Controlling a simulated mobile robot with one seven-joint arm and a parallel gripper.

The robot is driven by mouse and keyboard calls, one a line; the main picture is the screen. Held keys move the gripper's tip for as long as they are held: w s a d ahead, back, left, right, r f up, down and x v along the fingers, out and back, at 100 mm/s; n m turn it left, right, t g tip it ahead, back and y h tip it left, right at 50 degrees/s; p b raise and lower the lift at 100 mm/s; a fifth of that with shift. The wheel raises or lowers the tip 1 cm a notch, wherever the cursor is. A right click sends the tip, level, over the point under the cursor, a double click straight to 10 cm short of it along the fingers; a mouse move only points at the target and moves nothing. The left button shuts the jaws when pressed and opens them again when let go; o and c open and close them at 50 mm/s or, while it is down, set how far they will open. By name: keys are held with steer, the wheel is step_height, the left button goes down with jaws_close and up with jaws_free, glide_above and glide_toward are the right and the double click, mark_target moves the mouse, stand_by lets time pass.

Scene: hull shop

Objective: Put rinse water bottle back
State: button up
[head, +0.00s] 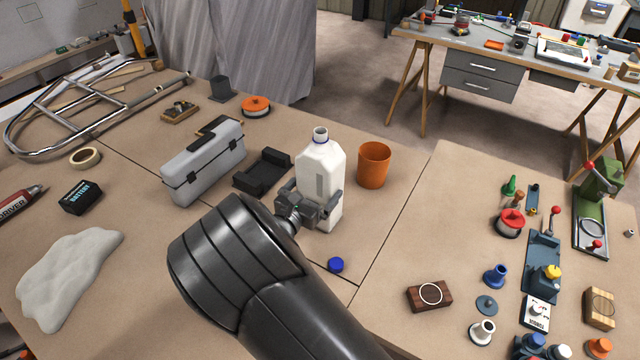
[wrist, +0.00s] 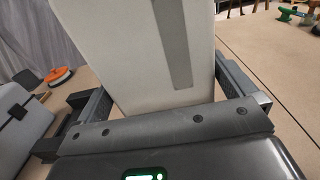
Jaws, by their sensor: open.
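The rinse water bottle (head: 322,168) is a white jug with a grey strip on its side and an open neck. It stands upright on the brown bench, just left of an orange cup. My gripper (head: 308,203) is open with its fingers on either side of the bottle's lower body. In the wrist view the bottle (wrist: 145,50) fills the space between the fingers of my gripper (wrist: 165,105). I cannot tell whether either finger touches it. A blue cap (head: 336,265) lies on the bench in front of the bottle.
The orange cup (head: 374,165) stands close right of the bottle. A black tray-like holder (head: 262,172) and a grey toolbox (head: 203,162) are to the left. Several valves and fittings crowd the right bench. Bare bench lies between the cap and the wooden block (head: 430,295).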

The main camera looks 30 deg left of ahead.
steer(key=shift+s, duration=2.4)
